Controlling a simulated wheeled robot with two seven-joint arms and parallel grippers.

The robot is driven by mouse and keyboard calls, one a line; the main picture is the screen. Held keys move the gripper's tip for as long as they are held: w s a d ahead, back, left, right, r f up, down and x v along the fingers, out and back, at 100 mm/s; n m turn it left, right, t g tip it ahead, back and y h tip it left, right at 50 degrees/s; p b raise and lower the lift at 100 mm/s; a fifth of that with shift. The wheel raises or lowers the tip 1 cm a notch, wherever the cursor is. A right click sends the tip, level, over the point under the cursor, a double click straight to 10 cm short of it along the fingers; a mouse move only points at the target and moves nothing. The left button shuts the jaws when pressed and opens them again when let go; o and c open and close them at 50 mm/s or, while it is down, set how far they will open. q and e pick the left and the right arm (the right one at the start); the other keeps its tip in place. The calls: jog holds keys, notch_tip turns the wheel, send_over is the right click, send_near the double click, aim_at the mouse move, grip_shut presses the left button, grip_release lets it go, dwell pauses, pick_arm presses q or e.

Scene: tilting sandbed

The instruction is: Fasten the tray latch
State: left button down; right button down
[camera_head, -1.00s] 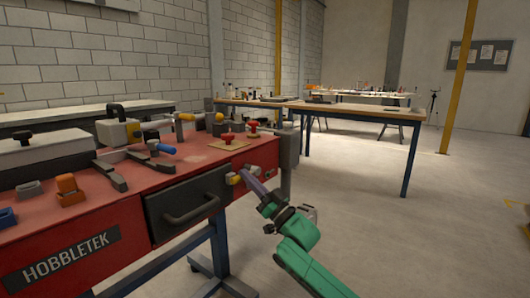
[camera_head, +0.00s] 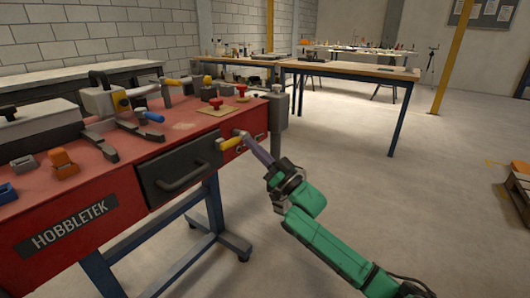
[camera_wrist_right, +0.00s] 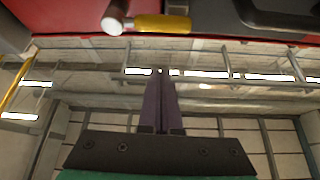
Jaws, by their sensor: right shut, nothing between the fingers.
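The tray (camera_head: 165,184) is a dark drawer front with a bar handle, set in the red bench. The latch (camera_head: 231,143) has a yellow grip and sits just right of the tray front. My left gripper is out of view.
The red bench top (camera_head: 190,128) carries a clamp-like fixture, red knobs on a small board (camera_head: 216,109) and small orange and blue blocks. The bench stands on blue legs with castors. Open floor (camera_head: 350,190) lies to the right. Wooden tables stand behind.

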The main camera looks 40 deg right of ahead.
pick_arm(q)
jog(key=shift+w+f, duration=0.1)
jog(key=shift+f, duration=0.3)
pick_arm(e)
jog(key=v, duration=0.4)
